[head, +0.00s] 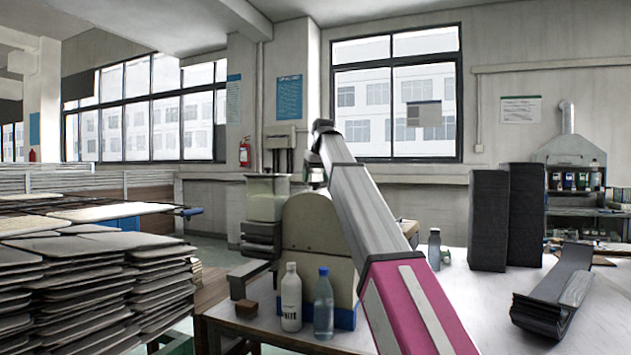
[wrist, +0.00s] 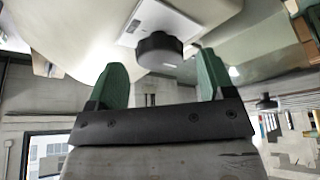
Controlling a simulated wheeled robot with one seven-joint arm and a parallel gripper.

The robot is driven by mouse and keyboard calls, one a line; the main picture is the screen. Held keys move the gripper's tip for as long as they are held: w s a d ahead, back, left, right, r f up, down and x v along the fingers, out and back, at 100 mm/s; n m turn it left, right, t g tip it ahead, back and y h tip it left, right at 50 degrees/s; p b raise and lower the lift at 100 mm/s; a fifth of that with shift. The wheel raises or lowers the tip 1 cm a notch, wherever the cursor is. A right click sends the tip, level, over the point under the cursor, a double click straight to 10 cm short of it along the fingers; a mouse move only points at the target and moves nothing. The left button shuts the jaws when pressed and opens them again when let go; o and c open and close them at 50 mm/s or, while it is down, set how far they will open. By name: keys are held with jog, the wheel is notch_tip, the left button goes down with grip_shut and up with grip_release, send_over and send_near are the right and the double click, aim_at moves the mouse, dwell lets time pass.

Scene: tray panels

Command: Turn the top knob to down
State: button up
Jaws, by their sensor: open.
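In the wrist view a round black knob (wrist: 160,48) sits on a pale square plate on a cream machine body. My gripper (wrist: 162,76) is open, with its two green fingers apart. The knob shows beyond and between the fingertips, and I see no contact. I cannot tell which way the knob points, or whether it is the top one. No knob shows in the head view.
A white bottle (head: 290,300) and a blue bottle (head: 324,303) stand on the table in front of the machine. Two tall black blocks (head: 488,220) and a dark folded piece (head: 555,295) are to the right. Stacked panels (head: 85,285) fill the left.

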jog(key=shift+w+a+f, duration=0.1)
jog(key=shift+w+f, duration=0.1)
jog(key=shift+f, duration=0.45)
jog(key=c, duration=0.9)
jog(key=shift+n, duration=0.3)
jog(key=n+g+y, duration=0.1)
jog(key=n, duration=0.2)
jog(key=n+y, duration=0.1)
jog(key=n, duration=0.2)
jog(key=shift+w+g, duration=0.15)
jog(key=shift+g, duration=0.25)
jog(key=n+g, duration=0.1)
jog(key=n, duration=0.2)
jog(key=shift+w+r+n, duration=0.1)
jog(key=shift+n, duration=0.3)
jog(key=shift+n+g+y, duration=0.3)
jog(key=shift+n+g, duration=0.6)
jog(key=shift+n, duration=0.8)
